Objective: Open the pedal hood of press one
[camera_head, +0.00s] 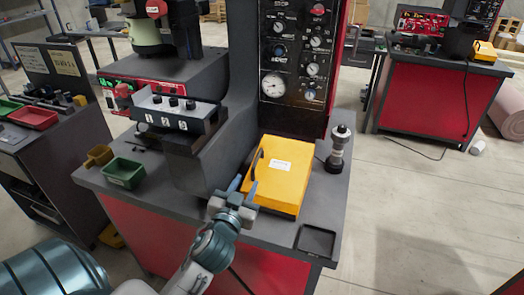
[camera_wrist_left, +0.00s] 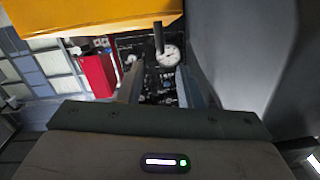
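The yellow pedal hood (camera_head: 279,175) sits shut on the dark bench top of the press (camera_head: 227,121), with a white label on top. A black bar handle (camera_head: 257,161) runs along its left edge. My left gripper (camera_head: 243,186) is at the near left corner of the hood, close to the near end of the handle. Its two fingers are apart with nothing seen held. In the left wrist view the gripper (camera_wrist_left: 157,78) shows open, with the yellow hood (camera_wrist_left: 95,14) above it and a dark bar (camera_wrist_left: 158,38) just beyond the fingertips. My right gripper is not in view.
A black knobbed post (camera_head: 338,148) stands right of the hood, and a shallow black tray (camera_head: 316,241) lies at the near right. Green (camera_head: 123,173) and brown (camera_head: 99,155) bins stand at the left. A gauge panel (camera_head: 297,57) rises behind.

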